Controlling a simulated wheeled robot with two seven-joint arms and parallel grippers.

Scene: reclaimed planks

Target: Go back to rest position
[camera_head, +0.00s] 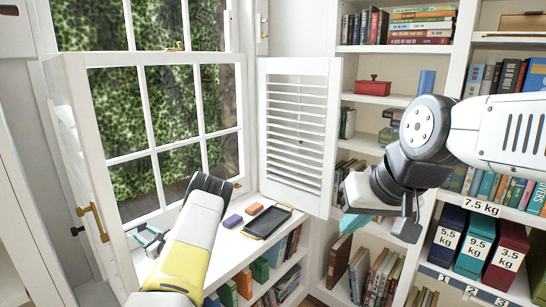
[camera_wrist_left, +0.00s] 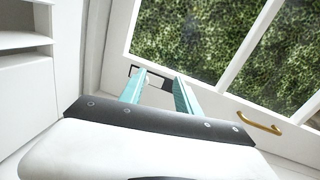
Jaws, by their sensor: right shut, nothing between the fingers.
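My left arm comes in from the bottom, yellow and white. Its gripper (camera_head: 150,238) has teal fingers beside the lower part of the open window sash. In the left wrist view the left gripper (camera_wrist_left: 158,92) has its two fingers spread apart with nothing held between them. My right arm comes in from the right in front of the bookshelf. Its gripper (camera_head: 356,222) is shut and empty, with the teal fingers partly hidden behind the dark wrist.
A louvred shutter (camera_head: 298,130) stands right.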

